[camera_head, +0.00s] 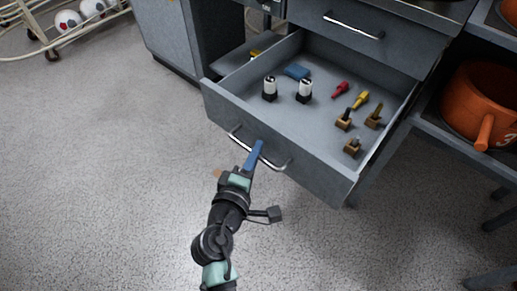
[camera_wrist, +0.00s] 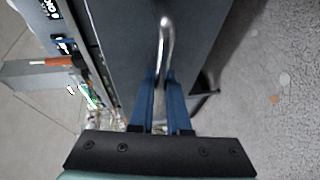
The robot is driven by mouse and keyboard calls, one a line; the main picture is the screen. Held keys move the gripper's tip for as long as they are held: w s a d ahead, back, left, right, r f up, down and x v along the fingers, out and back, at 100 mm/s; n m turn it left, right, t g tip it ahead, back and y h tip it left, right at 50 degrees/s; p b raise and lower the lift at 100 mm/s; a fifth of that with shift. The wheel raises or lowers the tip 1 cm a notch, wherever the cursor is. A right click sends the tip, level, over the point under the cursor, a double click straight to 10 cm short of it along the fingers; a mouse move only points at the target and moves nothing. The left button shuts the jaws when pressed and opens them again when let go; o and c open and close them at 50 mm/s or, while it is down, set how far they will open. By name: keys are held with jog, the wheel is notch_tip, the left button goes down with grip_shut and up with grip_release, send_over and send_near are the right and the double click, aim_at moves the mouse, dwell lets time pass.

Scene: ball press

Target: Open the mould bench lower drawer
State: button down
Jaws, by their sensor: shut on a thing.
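The mould bench lower drawer (camera_head: 268,128) is grey and stands pulled out, with its inside showing in the head view. Its front also shows in the wrist view (camera_wrist: 133,45). The lower drawer's handle (camera_head: 280,166) is a curved metal bar on that front. It also shows in the wrist view (camera_wrist: 165,35). My gripper (camera_head: 255,148) has blue fingers and is shut on this handle near its middle. In the wrist view the fingers (camera_wrist: 160,80) lie on both sides of the bar. The exact contact at the fingertips is partly hidden.
An upper drawer with a handle (camera_head: 353,26) is shut above. An orange pot (camera_head: 482,105) stands on the right shelf.

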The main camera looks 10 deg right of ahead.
jog(key=c, duration=0.9)
grip_release()
jog(key=p+v, duration=0.2)
jog(key=v, duration=1.1)
